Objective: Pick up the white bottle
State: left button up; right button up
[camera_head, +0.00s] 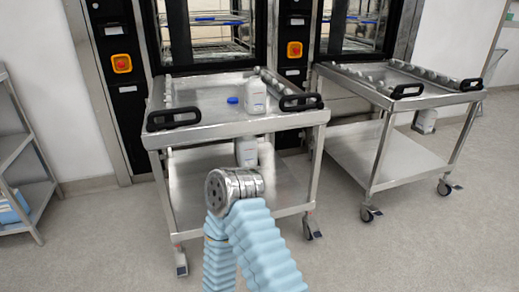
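A white bottle (256,95) stands upright on the top of the left steel cart (207,97), right of its middle, with a small blue cap-like object (232,100) beside it. Another white bottle-like container (246,151) stands lower down, at the cart's lower shelf, partly hidden. One of my arms, in a light blue sleeve with a bare metal joint, rises from the bottom centre in front of the cart. It covers part of the lower shelf. I cannot tell which arm it is. Neither gripper is in view.
The left cart has black handles (174,118) at its front corners. A second steel cart (400,88) stands to the right, and a shelf rack (22,165) at the far left. Washer machines with red buttons (122,63) stand behind. The floor at the front right is clear.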

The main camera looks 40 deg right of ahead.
aim_at(247, 146)
jog(key=l+z, duration=0.2)
jog(key=z, duration=1.15)
jog(key=i+j, duration=0.05)
jog(key=j, duration=0.05)
